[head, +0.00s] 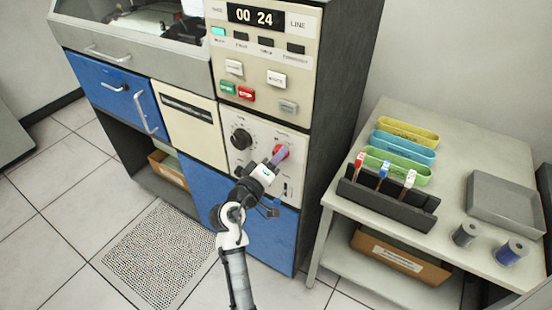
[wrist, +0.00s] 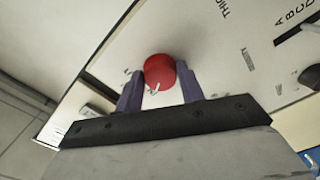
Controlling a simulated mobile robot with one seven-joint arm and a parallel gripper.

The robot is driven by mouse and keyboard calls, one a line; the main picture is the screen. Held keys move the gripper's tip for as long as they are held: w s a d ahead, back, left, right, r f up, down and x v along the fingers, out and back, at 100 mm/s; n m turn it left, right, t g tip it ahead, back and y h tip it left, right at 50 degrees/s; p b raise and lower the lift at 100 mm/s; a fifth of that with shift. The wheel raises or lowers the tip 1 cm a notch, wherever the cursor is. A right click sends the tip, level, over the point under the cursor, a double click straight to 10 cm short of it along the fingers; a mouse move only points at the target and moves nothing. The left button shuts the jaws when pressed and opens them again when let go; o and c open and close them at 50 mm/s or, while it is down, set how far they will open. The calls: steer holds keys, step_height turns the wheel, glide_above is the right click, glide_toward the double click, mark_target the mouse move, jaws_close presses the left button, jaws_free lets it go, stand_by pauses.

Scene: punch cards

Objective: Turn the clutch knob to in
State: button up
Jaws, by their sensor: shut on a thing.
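The red clutch knob (head: 281,152) sits on the right part of the cream control panel (head: 233,165) of the machine. In the wrist view the round red knob (wrist: 159,71) has a white pointer mark near its lower edge. My gripper (head: 278,156) is at the knob, with its purple fingers closed on either side of it; the fingers also show in the wrist view (wrist: 160,85). The panel lettering beside the knob is partly hidden by a finger, and I cannot read which setting the pointer is at.
A black dial (head: 241,139) is left of the knob. Above are a green button (head: 227,87), a red button (head: 246,94) and white buttons.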

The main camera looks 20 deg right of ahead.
steer(key=o, duration=1)
steer(key=shift+a, duration=0.1)
steer(key=b+v, duration=0.4)
steer(key=v, duration=0.9)
steer(key=shift+s+a, duration=0.2)
steer(key=shift+s, duration=0.05)
